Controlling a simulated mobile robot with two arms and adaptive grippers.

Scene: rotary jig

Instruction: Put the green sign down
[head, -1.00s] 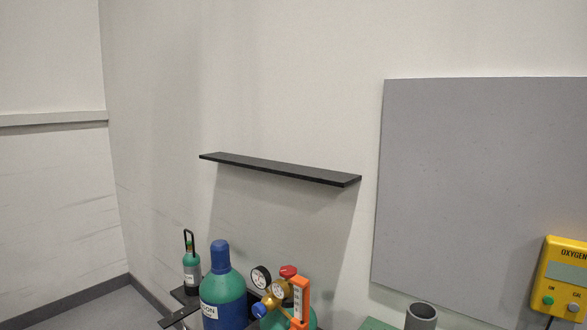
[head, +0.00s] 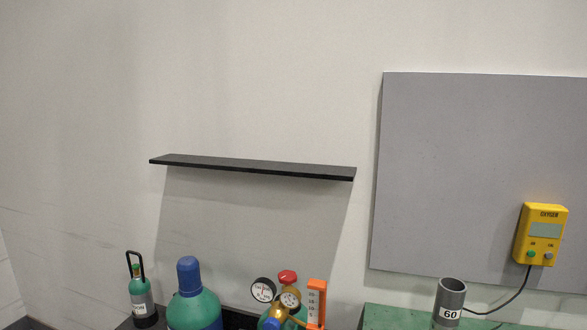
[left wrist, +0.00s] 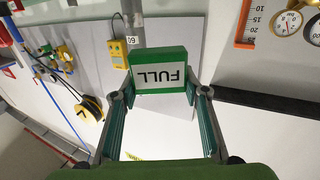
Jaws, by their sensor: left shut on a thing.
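The green sign (left wrist: 158,60) shows in the left wrist view, with a white face reading FULL, upside down in the picture. My left gripper (left wrist: 160,94) is shut on the sign, one finger at each side edge. Neither the sign nor either gripper shows in the head view. My right gripper is in no view.
A black shelf (head: 255,167) on the wall is empty. Below it stand a small cylinder (head: 143,297), a larger blue-topped cylinder (head: 193,305) and a gauge regulator (head: 289,299). A grey tube marked 60 (head: 450,302) stands on a green surface (head: 395,317), near a yellow oxygen box (head: 541,234).

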